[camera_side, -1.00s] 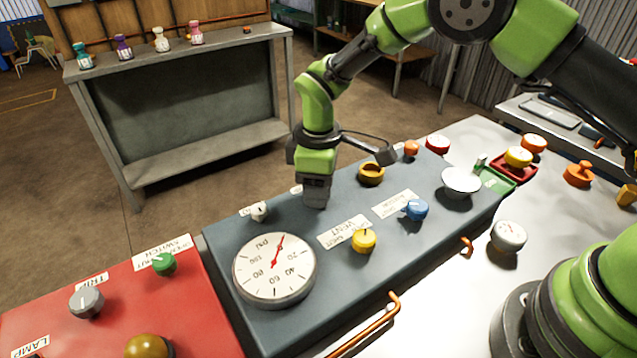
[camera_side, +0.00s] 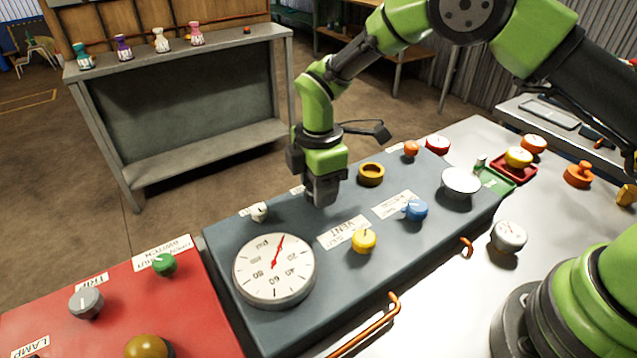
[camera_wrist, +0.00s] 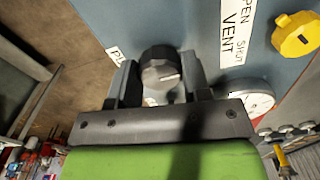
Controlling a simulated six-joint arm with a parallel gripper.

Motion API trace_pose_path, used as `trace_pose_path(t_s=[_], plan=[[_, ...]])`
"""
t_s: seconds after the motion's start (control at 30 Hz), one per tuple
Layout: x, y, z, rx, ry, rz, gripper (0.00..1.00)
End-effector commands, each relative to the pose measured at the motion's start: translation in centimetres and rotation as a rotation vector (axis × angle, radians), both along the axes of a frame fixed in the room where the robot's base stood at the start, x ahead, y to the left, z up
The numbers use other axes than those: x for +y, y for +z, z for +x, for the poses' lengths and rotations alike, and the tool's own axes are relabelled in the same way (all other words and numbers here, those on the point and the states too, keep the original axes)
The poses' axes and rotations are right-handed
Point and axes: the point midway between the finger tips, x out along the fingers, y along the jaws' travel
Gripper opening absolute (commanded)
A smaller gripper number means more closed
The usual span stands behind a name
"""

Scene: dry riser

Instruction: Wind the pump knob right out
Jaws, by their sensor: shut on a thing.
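The pump knob (camera_wrist: 160,72) is dark grey with a pale mark on its top, and it shows in the wrist view between the two fingers of my gripper (camera_wrist: 160,80). My gripper is shut on it, one finger on each side. In the side view my gripper (camera_side: 322,198) points down at the far edge of the blue-grey panel (camera_side: 300,222), and it hides the knob there. A label starting "PU" (camera_wrist: 115,54) lies beside the knob, partly covered by a finger. I cannot tell how far out the knob is wound.
The yellow vent knob (camera_side: 364,240), blue knob (camera_side: 416,209), small white knob (camera_side: 259,211) and large dial gauge (camera_side: 274,270) are close by on the panel. An orange rail (camera_side: 370,327) runs along the front.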

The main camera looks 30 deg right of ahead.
Motion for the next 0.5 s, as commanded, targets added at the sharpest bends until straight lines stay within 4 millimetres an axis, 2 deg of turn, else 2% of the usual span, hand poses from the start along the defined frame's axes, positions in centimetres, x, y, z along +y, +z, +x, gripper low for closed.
trace_pose_path(t_s=[0.4,0.43,0.5], plan=[[0.01,0.08,0.00,0.000,0.009,0.000,0.20],[0.01,0.08,0.00,0.000,0.009,0.000,0.49],[0.01,0.07,-0.01,0.000,0.009,0.000,0.65]])
